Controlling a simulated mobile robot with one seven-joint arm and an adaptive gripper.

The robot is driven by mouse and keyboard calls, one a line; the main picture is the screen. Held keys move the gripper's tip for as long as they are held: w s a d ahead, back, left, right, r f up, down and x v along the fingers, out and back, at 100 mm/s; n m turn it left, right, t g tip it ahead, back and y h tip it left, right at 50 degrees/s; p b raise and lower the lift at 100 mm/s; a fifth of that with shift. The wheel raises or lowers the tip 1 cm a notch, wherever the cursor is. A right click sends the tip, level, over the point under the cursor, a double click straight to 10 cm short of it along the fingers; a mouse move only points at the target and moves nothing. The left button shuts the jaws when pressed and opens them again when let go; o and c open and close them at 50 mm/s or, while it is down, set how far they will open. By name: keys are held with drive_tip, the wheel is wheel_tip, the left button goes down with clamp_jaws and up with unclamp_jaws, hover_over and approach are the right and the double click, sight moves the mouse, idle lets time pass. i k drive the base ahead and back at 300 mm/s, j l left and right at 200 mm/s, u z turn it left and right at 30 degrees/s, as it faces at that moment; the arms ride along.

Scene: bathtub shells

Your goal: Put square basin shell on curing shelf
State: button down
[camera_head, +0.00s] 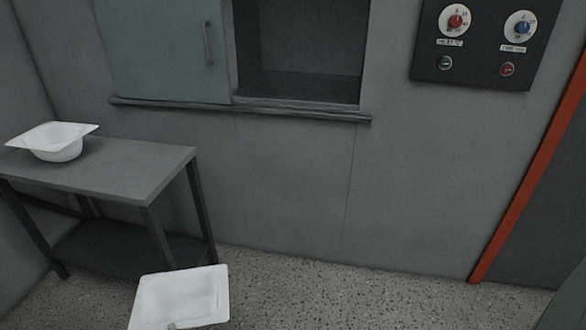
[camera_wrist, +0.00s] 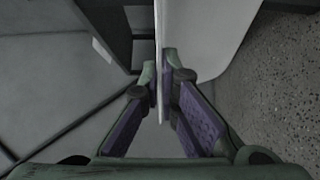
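A white square basin shell (camera_head: 185,297) with a shallow hollow is at the bottom of the head view, tilted, in front of the table. In the wrist view my gripper (camera_wrist: 166,88) is shut on the thin rim of this white shell (camera_wrist: 205,35), one finger on each side. Only a small greenish tip of my gripper shows in the head view, at the shell's lower edge. An open recess (camera_head: 305,85) in the wall has a dark, empty floor. No label marks it as the curing shelf.
A grey table (camera_head: 140,170) with a lower shelf stands at the left, carrying another white basin (camera_head: 58,150) with a wide rim. A greenish door panel (camera_head: 160,50) covers the recess's left side; a ledge (camera_head: 240,108) runs below. A control panel (camera_head: 480,40) hangs at the right.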

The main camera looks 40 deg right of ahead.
sight(316, 84)
drive_tip(key=i+z, duration=0.15)
drive_tip(key=z, duration=0.35)
drive_tip(key=i+z, duration=0.2)
drive_tip(key=z, duration=0.3)
drive_tip(key=i+j, duration=0.1)
drive_tip(key=i, duration=0.4)
